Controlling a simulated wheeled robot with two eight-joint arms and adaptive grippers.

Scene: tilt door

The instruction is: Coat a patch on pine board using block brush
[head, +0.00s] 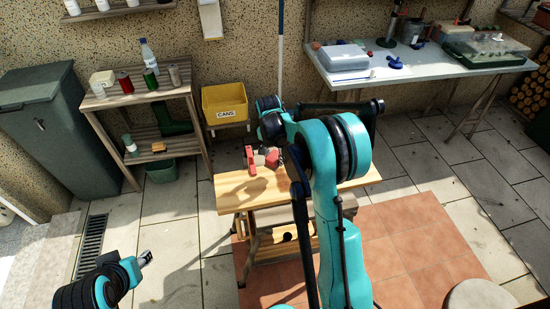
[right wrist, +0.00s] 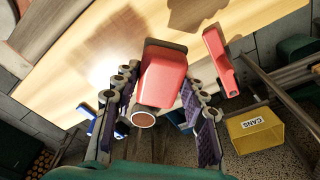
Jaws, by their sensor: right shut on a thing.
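The pine board (head: 225,191) is a pale wooden top on a workbench, and it fills the upper part of the right wrist view (right wrist: 75,45). My right gripper (right wrist: 160,92) has its two fingers on either side of a red block (right wrist: 164,70), which looks like the block brush, and is shut on it. The block is over the board; I cannot tell whether it touches the wood. In the head view, my right arm mostly hides this gripper. My left gripper (head: 145,258) is at the lower left, away from the bench; its jaw opening is unclear.
Another red piece (head: 250,160) stands on the board left of the right gripper. A yellow CANS bin (head: 225,102) is behind the bench. A wooden shelf (head: 140,98) with cans and a bottle is at left. A grey table (head: 430,68) with boxes and tools is back right.

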